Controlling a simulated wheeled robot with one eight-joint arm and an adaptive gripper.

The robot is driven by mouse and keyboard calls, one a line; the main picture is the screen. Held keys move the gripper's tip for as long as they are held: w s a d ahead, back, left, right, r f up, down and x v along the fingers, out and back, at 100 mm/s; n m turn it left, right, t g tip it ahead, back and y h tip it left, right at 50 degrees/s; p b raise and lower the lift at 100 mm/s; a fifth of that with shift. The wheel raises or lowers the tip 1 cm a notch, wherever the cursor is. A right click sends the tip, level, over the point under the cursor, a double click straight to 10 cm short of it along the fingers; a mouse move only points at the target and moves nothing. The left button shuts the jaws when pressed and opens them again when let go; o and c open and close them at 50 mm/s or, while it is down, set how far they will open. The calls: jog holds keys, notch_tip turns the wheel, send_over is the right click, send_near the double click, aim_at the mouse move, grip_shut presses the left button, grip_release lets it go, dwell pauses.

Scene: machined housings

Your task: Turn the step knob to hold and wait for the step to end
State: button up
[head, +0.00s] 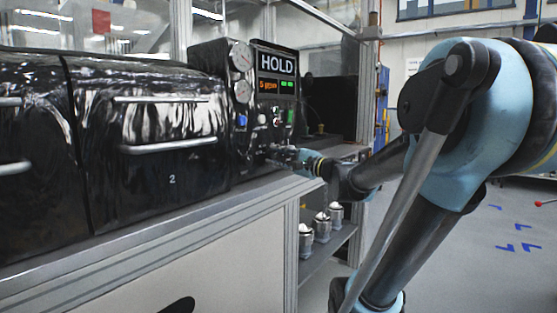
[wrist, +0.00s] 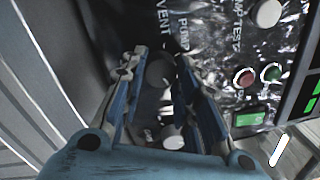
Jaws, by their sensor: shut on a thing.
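The control panel (head: 265,100) stands to the right of the black drawers. Its top sign (head: 277,63) reads HOLD, and under it a small display (head: 269,86) shows orange characters too small to read surely, with green lights beside it. My gripper (head: 283,153) is at the lower part of the panel. In the wrist view my gripper (wrist: 158,92) has its two fingers around a dark round knob (wrist: 159,72), which I take for the step knob. Its pointer and label cannot be made out. In the head view the fingers hide the knob.
Near the fingers are a white knob (wrist: 172,140), a red button (wrist: 245,77), a green button (wrist: 271,72) and a lit green switch (wrist: 249,118). Two gauges (head: 241,56) sit on the panel's left. Silver housings (head: 321,226) stand on the shelf below.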

jog(key=shift+f, duration=0.15)
jog(key=o, duration=1)
jog(key=shift+c, duration=0.2)
jog(key=shift+o, duration=0.6)
jog(key=shift+d, duration=0.1)
jog(key=v, duration=1.1)
jog(key=shift+s+d, duration=0.15)
jog(key=shift+d, duration=0.15)
jog(key=shift+f, duration=0.1)
jog(key=shift+f, duration=0.1)
